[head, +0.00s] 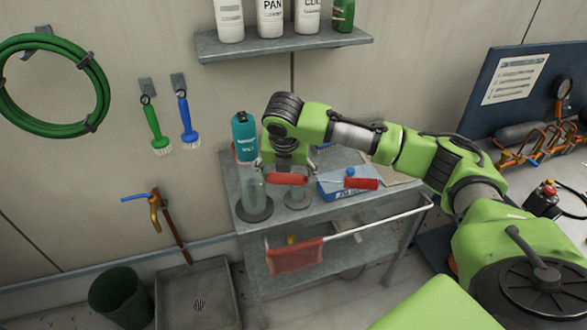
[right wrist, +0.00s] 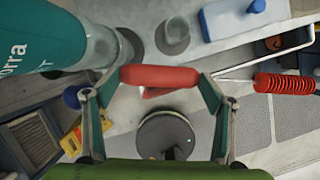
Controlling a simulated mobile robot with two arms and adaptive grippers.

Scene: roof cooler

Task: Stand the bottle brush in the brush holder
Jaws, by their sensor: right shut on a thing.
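My right gripper (head: 287,178) is shut on the red handle (right wrist: 160,76) of the bottle brush, holding it roughly level above the cart's front. The brush's stem points right to its red bristle head (head: 361,184), also seen in the right wrist view (right wrist: 285,83). A clear, pale cup with a dark round base (head: 298,201), which looks like the brush holder, stands on the cart top beyond the handle. It shows in the right wrist view (right wrist: 176,30), upright, with nothing visible in it. The brush is apart from it. My left gripper is not in view.
A tall bottle with a teal top (head: 245,130) stands left of the cup, close to the gripper. A blue box (head: 335,187) lies to the right. The cart's front rail (head: 380,222) holds a red cloth (head: 295,256). A shelf (head: 285,46) with bottles is above.

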